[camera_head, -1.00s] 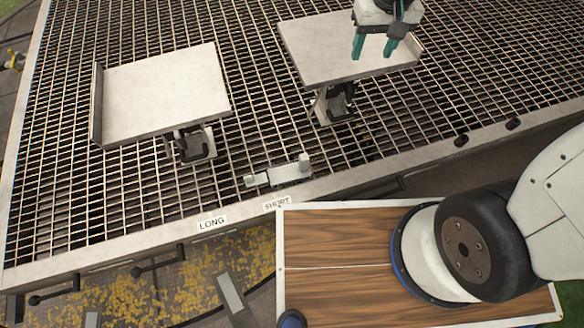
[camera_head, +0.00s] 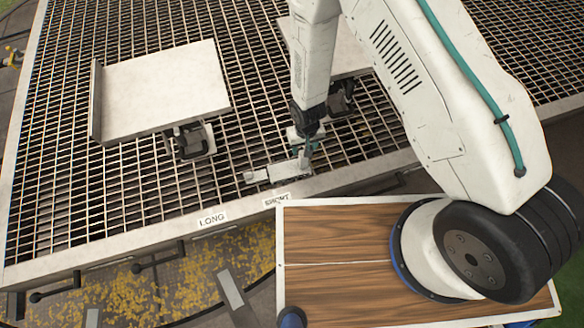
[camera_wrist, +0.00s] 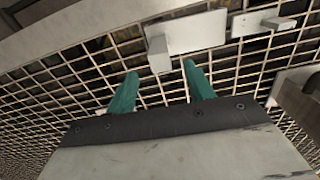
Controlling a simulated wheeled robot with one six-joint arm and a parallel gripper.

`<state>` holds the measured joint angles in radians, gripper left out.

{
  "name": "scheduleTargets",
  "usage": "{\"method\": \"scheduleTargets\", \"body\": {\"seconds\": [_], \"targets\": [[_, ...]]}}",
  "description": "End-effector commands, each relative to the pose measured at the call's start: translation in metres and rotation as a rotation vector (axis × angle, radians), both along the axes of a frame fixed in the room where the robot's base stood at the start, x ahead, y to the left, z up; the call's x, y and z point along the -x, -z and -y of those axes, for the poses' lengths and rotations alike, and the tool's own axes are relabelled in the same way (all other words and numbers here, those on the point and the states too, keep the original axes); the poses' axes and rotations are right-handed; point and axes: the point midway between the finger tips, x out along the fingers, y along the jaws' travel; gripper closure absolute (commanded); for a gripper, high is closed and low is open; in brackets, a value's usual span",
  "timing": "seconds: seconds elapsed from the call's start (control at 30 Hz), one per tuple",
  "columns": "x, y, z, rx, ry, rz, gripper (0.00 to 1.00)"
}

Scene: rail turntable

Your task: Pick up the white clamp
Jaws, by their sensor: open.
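The white clamp (camera_head: 278,171) lies on the metal grating near the front edge, just behind the SHORT label. In the wrist view the clamp (camera_wrist: 198,33) shows as a flat pale plate with an upright block at one end and a narrower bar at the other. My gripper (camera_head: 307,148) is at the clamp's right end in the head view, its teal fingers partly hidden. In the wrist view my gripper (camera_wrist: 160,69) is open and empty, with the block just beyond and between the fingertips. Whether the fingers touch the clamp I cannot tell.
A white platform (camera_head: 165,88) stands on the grating at the left. A second white platform (camera_head: 349,62) stands behind my arm, mostly hidden. The pale grating border (camera_head: 130,243) runs along the front, with LONG and SHORT labels. Open grating lies left of the clamp.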

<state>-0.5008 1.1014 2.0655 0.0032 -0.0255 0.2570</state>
Motion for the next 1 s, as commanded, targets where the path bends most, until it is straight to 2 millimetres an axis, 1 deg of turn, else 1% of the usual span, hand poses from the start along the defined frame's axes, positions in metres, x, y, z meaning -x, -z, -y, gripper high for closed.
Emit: {"method": "scheduleTargets", "body": {"seconds": [0.1,0.33,0.53,0.67,0.87,0.9,0.97,1.0], "targets": [[0.002,0.014,0.0,0.0,-0.001,-0.001,0.47],[0.002,0.04,0.001,0.001,-0.001,-0.002,0.47],[0.001,0.07,0.001,0.001,-0.001,-0.002,0.47],[0.001,0.079,0.001,0.001,-0.001,-0.001,0.47],[0.0,0.079,0.001,0.0,-0.001,0.0,0.47],[0.0,0.079,0.001,0.0,-0.001,0.0,0.5],[0.0,0.079,0.001,0.0,-0.001,0.0,0.67],[0.0,0.079,0.001,0.0,-0.001,0.0,0.78]]}}
